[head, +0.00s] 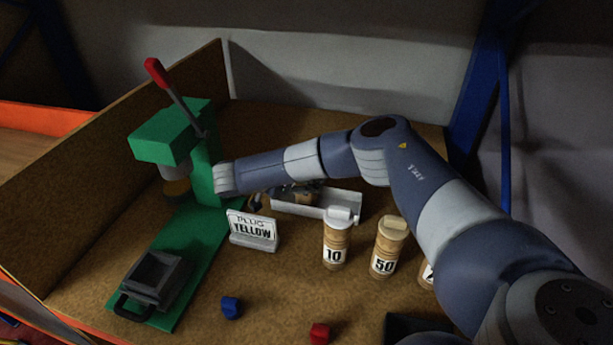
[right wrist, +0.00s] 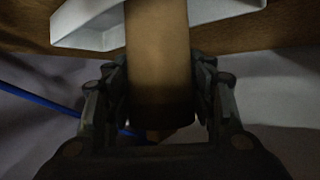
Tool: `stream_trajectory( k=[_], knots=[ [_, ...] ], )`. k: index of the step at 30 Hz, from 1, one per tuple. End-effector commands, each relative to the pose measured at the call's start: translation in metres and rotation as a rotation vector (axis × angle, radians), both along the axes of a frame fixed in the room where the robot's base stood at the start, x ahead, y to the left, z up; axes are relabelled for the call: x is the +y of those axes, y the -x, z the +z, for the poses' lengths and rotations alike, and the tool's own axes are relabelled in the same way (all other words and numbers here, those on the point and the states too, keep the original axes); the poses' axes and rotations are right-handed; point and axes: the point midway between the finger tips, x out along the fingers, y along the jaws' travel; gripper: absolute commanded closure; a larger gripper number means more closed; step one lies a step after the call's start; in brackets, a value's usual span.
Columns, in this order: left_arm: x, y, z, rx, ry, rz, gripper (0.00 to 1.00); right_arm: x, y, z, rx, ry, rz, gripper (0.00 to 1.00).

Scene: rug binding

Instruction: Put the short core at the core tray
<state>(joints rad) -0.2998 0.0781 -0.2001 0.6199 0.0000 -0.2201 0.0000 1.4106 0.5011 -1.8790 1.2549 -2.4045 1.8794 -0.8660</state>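A plain brown cardboard cylinder, seemingly the short core (right wrist: 158,60), stands between the fingers of my right gripper (right wrist: 160,95) in the right wrist view. The fingers lie close along both its sides and look shut on it. The white core tray (head: 338,212) is in the middle of the head view, behind the labelled tubes. My left gripper is out of view.
A green press (head: 172,137) with a red-tipped lever stands at the left, a dark bin (head: 152,278) on its base.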

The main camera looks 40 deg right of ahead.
Motion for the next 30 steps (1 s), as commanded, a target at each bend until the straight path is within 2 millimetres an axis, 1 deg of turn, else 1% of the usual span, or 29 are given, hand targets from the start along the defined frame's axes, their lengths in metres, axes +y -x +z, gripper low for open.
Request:
stream_trajectory(
  k=[10, 14, 17, 22, 24, 27, 30],
  knots=[
    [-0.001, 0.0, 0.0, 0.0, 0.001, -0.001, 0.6, 0.0, 0.0, 0.0, 0.0, 0.0, 0.0, 0.32],
    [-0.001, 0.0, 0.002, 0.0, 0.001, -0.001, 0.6, 0.001, 0.0, 0.005, 0.0, 0.0, 0.001, 0.32],
    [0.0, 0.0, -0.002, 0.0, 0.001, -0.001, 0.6, 0.014, 0.0, 0.009, -0.001, -0.001, 0.005, 0.32],
    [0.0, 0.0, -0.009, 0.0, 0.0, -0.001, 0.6, 0.046, 0.004, 0.026, -0.003, -0.001, 0.006, 0.32],
    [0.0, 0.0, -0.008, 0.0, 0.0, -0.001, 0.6, 0.06, 0.005, 0.037, -0.003, 0.001, 0.007, 0.32],
    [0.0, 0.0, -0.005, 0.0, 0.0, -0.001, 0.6, 0.076, 0.007, 0.047, -0.002, 0.002, 0.006, 0.32],
    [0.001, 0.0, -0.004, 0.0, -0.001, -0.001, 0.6, 0.088, 0.009, 0.054, -0.002, 0.003, 0.004, 0.32]
  ],
)
